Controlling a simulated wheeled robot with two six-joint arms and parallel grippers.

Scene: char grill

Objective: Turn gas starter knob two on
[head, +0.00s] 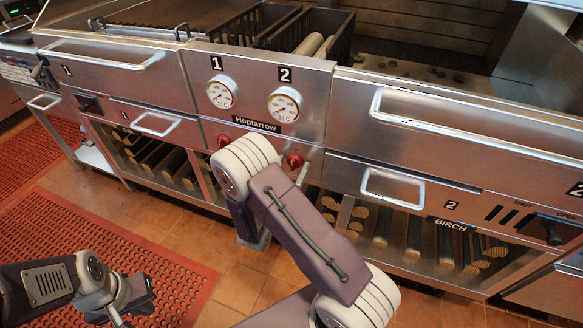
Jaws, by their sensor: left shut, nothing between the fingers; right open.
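Two red knobs also show under the gauges, the left one (224,141) and the right one (293,160). I cannot tell from the lettering which is gas starter knob two. My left gripper (128,304) is low at the bottom left, shut and empty over the floor, far from the knobs. My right gripper (256,236) is mostly hidden behind its own arm, below the red knobs; its dark parts show, open, apart from the dark knob.
Gauge 1 (221,91) and gauge 2 (284,104) are on the middle panel. Drawer handles (393,187) and a long lid handle (470,130) stick out. A red mat (80,250) covers the floor at left.

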